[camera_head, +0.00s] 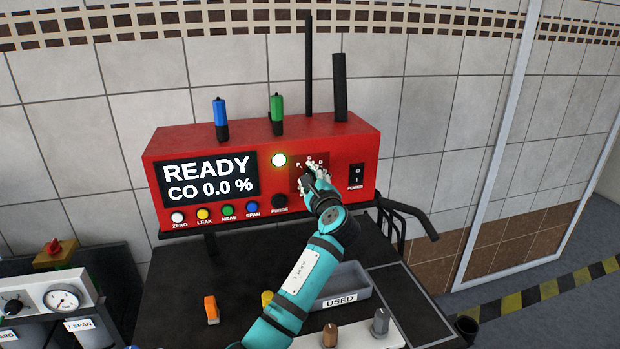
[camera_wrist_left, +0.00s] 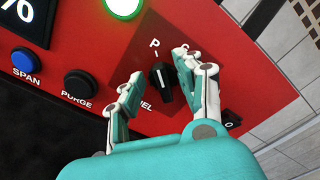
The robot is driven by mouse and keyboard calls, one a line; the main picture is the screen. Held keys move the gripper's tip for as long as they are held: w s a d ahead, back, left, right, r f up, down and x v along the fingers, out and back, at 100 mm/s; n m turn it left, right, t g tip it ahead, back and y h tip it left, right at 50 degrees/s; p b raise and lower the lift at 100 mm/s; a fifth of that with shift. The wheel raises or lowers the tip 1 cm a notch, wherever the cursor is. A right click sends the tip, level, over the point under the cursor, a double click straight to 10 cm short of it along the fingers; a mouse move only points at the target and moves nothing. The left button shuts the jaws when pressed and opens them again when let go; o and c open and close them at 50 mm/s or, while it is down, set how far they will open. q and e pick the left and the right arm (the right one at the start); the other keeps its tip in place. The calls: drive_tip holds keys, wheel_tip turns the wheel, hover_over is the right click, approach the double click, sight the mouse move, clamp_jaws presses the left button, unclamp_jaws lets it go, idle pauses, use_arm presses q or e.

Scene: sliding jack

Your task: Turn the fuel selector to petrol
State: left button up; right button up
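The fuel selector is a black knob (camera_wrist_left: 161,82) on a dark red panel on the front of the red analyser (camera_head: 265,140). In the wrist view a letter P (camera_wrist_left: 154,43) is printed above it, and part of the FUEL label shows below. My left gripper (camera_wrist_left: 158,69) is open, with one finger on each side of the knob; contact is not clear. In the head view the left gripper (camera_head: 314,179) covers most of the knob. My right gripper is not in view.
A lit button (camera_head: 279,160) and the READY display (camera_head: 209,177) lie left of the selector. The PURGE knob (camera_head: 279,201) is below left, the POWER switch (camera_head: 356,174) to the right. A grey USED tray (camera_head: 352,285) stands on the black bench below.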

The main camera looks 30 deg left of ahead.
use_arm(q)
drive_tip(key=v, duration=1.2)
idle(0.4)
